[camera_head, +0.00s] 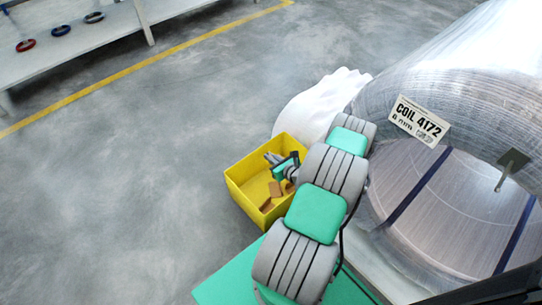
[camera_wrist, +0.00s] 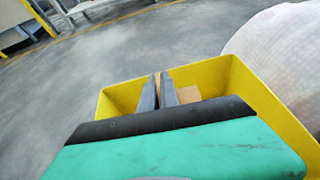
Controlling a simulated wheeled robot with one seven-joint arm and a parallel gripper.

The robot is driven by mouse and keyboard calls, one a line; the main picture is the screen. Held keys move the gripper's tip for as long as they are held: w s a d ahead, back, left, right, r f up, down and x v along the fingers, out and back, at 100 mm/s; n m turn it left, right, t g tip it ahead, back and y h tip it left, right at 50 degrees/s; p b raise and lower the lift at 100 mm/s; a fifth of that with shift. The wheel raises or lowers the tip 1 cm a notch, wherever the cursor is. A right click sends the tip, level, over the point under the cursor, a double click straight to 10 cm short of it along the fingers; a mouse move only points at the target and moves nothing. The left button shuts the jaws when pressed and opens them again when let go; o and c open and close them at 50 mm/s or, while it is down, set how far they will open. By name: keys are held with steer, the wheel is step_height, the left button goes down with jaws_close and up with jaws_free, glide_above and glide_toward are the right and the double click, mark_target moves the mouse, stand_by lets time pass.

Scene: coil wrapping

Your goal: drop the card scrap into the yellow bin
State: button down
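The yellow bin (camera_head: 238,190) stands on the floor left of my arm, its open top facing up. Brown card pieces (camera_head: 275,189) lie inside it. My gripper (camera_head: 272,158) is over the bin, near its far side, pointing away from me. In the wrist view the bin (camera_wrist: 121,96) surrounds the two grey fingers (camera_wrist: 158,92). A thin brown strip, the card scrap (camera_wrist: 157,82), shows edge-on between the fingers, and they look shut on it. Another tan card piece (camera_wrist: 187,94) shows just right of the fingers, inside the bin. My wrist hides the near part of the bin.
A large wrapped coil (camera_head: 455,200) with a label (camera_head: 419,121) stands on the right. A white bulky wrapped thing (camera_head: 312,103) is right behind the bin. A grey table (camera_head: 80,45) with several rings stands at the upper left. The floor left of the bin is clear.

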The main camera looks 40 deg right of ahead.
steer(key=shift+f, duration=0.4)
steer(key=c, duration=1.5)
jaws_free()
steer(key=shift+c, duration=0.2)
steer(key=p+v, duration=0.2)
steer(key=v, duration=0.5)
steer(key=shift+s+r, duration=0.2)
steer(key=shift+s, duration=0.15)
